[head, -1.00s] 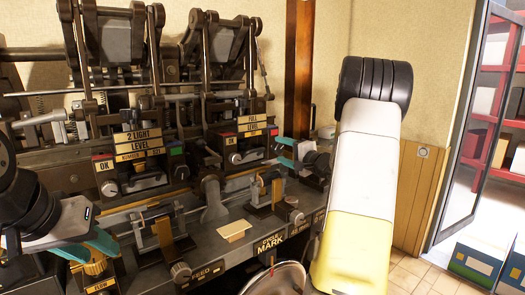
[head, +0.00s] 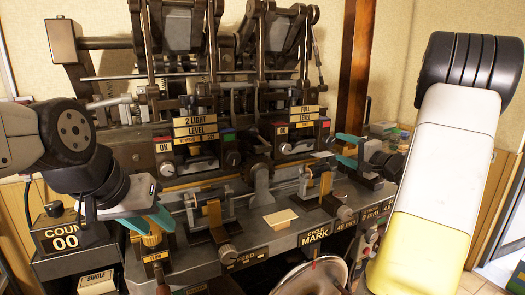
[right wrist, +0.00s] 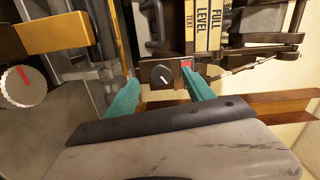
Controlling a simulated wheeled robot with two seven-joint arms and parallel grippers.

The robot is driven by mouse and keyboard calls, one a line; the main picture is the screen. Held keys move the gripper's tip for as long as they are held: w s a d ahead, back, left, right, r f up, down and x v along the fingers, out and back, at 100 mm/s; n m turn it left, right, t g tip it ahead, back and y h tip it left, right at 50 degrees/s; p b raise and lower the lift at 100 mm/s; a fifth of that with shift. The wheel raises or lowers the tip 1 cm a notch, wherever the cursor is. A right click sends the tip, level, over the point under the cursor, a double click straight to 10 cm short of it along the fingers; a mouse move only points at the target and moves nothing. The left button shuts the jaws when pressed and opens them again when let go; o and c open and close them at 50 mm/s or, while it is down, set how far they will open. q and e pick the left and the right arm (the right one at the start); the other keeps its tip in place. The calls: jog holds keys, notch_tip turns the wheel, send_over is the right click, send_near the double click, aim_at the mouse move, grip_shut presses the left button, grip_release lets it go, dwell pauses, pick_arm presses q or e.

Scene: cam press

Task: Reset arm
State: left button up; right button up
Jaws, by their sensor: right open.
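The cam press (head: 262,235) fills the middle of the head view. It has a "2 LIGHT LEVEL" unit (head: 195,128) on the left and a "FULL LEVEL" unit (head: 303,118) on the right. I cannot tell which part is the reset arm. My right gripper (head: 345,150) is at the press's right side. In the right wrist view its teal fingers (right wrist: 160,93) are apart with nothing between them. A dark knob (right wrist: 161,75) and a red button (right wrist: 187,66) show beyond the fingertips. My left gripper (head: 152,222) is at a brass fitting (head: 152,241); its grip is unclear.
A "COUNT 00" box (head: 60,238) stands at the lower left. A small cream plate (head: 281,218) lies on the press bed. A round metal dish (head: 312,278) is at the front, below the "CYCLE MARK" label (head: 315,235). My right arm covers the right side.

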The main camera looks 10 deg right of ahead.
jog(key=s+a+r+n+g+y, duration=0.15)
jog(key=s+a+n+g, duration=0.3)
jog(key=s+a, duration=0.55)
jog(key=s+a+r+n+g+y, duration=0.15)
jog(key=s+a+n+g, duration=0.35)
jog(key=a, duration=0.9)
jog(key=s+d+f+n+h, duration=0.1)
jog(key=s+f+h, duration=0.1)
jog(key=s, duration=0.6)
jog(key=s+d+f+n+h, duration=0.1)
jog(key=s+f+n+h, duration=0.1)
jog(key=s+h, duration=0.3)
jog(key=s+g, duration=0.1)
jog(key=s, duration=0.2)
jog(key=shift+a+n, duration=0.1)
jog(key=shift+n, duration=0.15)
jog(key=shift+c, duration=0.2)
